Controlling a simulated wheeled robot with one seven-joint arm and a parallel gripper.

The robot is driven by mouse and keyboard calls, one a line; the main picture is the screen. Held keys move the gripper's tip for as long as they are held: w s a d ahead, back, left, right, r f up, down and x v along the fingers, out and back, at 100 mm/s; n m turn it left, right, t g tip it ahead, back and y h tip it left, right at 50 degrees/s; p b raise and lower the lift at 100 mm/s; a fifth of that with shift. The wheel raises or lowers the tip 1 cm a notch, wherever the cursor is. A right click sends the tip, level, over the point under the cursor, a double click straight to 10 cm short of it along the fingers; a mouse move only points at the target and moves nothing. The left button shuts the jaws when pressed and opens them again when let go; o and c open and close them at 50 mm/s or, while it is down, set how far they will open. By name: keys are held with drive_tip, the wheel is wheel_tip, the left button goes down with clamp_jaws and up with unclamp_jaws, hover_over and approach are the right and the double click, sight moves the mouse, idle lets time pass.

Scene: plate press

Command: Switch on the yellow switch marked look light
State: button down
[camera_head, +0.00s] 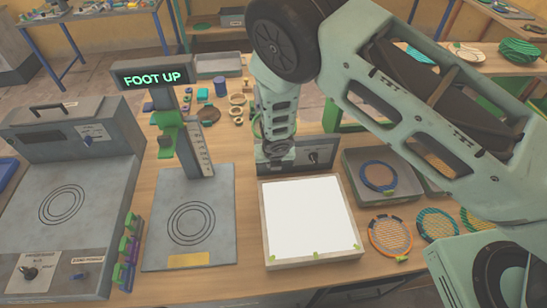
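A small grey control box (323,153) with a dark knob and a pale label stands at the back edge of a white panel in a pale frame (264,222). The label is too small to read. No yellow switch marked look light can be made out; my arm covers the left part of the box. My gripper (278,150) points down at the left part of this box, and I cannot tell whether it touches it. Its fingers are too small and dark to show whether they are open. The panel's face is plain white, and I cannot tell if it is lit.
A post with a green "FOOT UP" display (152,77) stands left of my gripper on a grey plate (160,225). A grey press-like machine (85,215) is at far left. Round woven discs (390,236) and a grey tray (354,191) lie right. Small rings and blocks lie behind.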

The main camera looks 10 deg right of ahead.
drive_tip(key=shift+p, duration=0.45)
idle(0.3)
drive_tip(key=c, duration=1.4)
unclamp_jaws()
drive_tip(key=shift+r, duration=0.1)
drive_tip(key=b+v, duration=0.3)
drive_tip(key=v, duration=1.4)
drive_tip(key=shift+w+r+b, duration=0.25)
drive_tip(key=shift+w+b, duration=0.05)
drive_tip(key=shift+b, duration=0.1)
